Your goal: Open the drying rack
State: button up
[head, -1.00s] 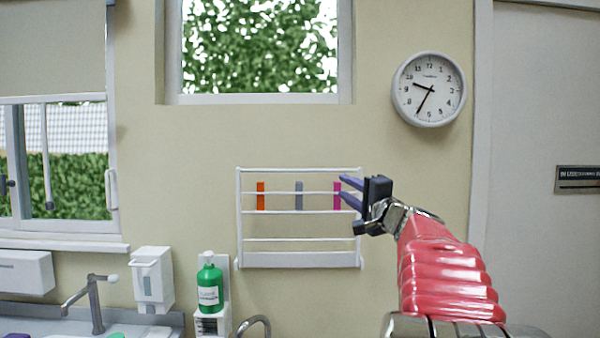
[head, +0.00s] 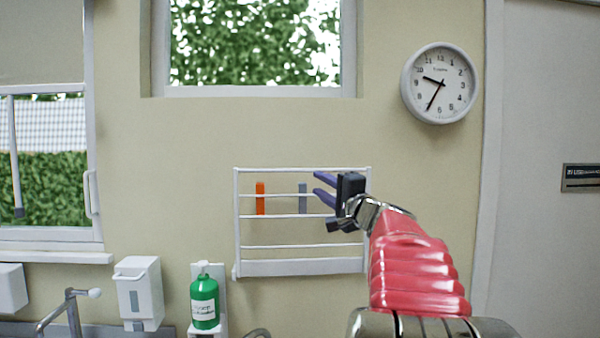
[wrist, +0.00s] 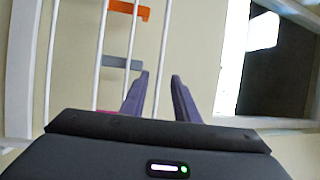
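The drying rack (head: 302,267) is a white frame with several horizontal bars, flat against the wall. My gripper (head: 317,183) has two purple fingers and is open and empty, in front of the rack's right part. In the wrist view, the rack's bars (wrist: 102,45) run up the left half. The outermost bar passes between my open fingertips (wrist: 160,76) in the picture; I cannot tell how deep it lies, and no grip shows. An orange strip (head: 260,198) and a grey strip (head: 302,197) sit at the rack. A pink strip (wrist: 106,111) shows partly in the wrist view.
A wall clock (head: 439,83) hangs at the upper right. A window (head: 255,45) is above the rack. A white dispenser (head: 139,292) and a green bottle (head: 204,302) are below left, near a tap (head: 72,312). The wall beside the rack is bare.

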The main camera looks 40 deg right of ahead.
aim_at(301, 171)
jog(key=shift+s+d, duration=0.2)
jog(key=x, duration=1.3)
jog(key=shift+w+d+r, duration=0.1)
jog(key=shift+w+d, duration=0.1)
jog(key=shift+w, duration=0.1)
jog(key=shift+c, duration=0.5)
grip_shut()
